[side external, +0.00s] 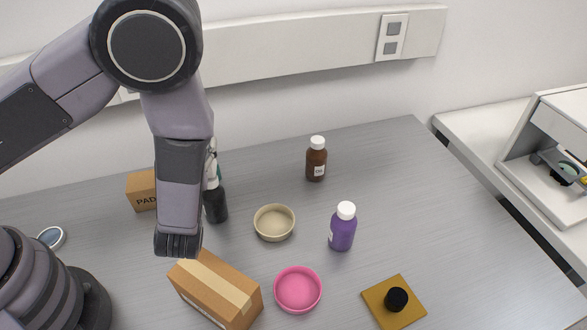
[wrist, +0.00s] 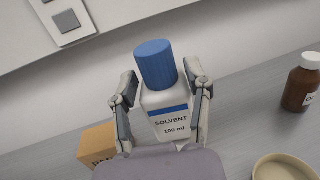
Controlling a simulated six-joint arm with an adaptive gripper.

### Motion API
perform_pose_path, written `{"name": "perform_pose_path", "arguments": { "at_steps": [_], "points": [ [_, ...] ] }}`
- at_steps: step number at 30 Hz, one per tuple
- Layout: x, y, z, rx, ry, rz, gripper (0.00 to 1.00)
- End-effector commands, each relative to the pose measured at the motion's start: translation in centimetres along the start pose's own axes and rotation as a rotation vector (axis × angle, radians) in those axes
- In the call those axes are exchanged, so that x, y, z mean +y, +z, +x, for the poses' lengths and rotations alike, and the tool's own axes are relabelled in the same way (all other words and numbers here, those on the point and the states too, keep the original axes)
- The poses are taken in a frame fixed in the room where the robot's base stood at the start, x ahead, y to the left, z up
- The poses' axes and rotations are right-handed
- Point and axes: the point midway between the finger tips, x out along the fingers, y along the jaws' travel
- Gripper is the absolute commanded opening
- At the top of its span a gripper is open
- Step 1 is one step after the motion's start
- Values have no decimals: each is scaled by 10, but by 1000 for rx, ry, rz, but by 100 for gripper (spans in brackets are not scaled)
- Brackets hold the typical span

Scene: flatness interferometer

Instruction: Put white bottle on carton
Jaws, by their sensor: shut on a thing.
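The white bottle (wrist: 165,113) has a blue cap and a label reading "SOLVENT 100 ml". In the wrist view it stands between the two fingers of my gripper (wrist: 161,88), which is shut on it. In the side view my arm hides the bottle and most of the gripper. A brown carton with a tape strip (side external: 217,290) lies at the front, just below and right of my wrist. A smaller box marked "PAD" (side external: 141,191) sits at the back left, and it also shows in the wrist view (wrist: 98,146).
A dark bottle (side external: 215,205) stands partly behind my arm. A beige bowl (side external: 274,223), a pink dish (side external: 298,290), a purple bottle (side external: 342,230), a brown bottle (side external: 316,162) and a gold plate with a black knob (side external: 381,303) stand rightward. The table's right part is clear.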

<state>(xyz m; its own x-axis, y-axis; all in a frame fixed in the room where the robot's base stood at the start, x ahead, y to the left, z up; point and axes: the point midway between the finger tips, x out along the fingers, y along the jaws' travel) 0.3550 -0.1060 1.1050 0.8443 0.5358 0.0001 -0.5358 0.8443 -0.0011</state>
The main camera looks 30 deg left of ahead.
Motion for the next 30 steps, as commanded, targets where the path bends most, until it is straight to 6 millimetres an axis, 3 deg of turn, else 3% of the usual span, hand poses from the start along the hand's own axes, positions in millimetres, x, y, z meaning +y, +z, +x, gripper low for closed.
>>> {"name": "perform_pose_path", "arguments": {
  "at_steps": [5, 12, 15, 19, 30],
  "points": [
    [34, 8, 15, -1, 124, 2, 9],
    [116, 21, 44, -2, 454, 3, 9],
    [138, 24, 48, -3, 545, 5, 9],
    [150, 9, 49, -2, 592, 8, 9],
    [149, -42, 49, -1, 591, 7, 9]
  ]
}}
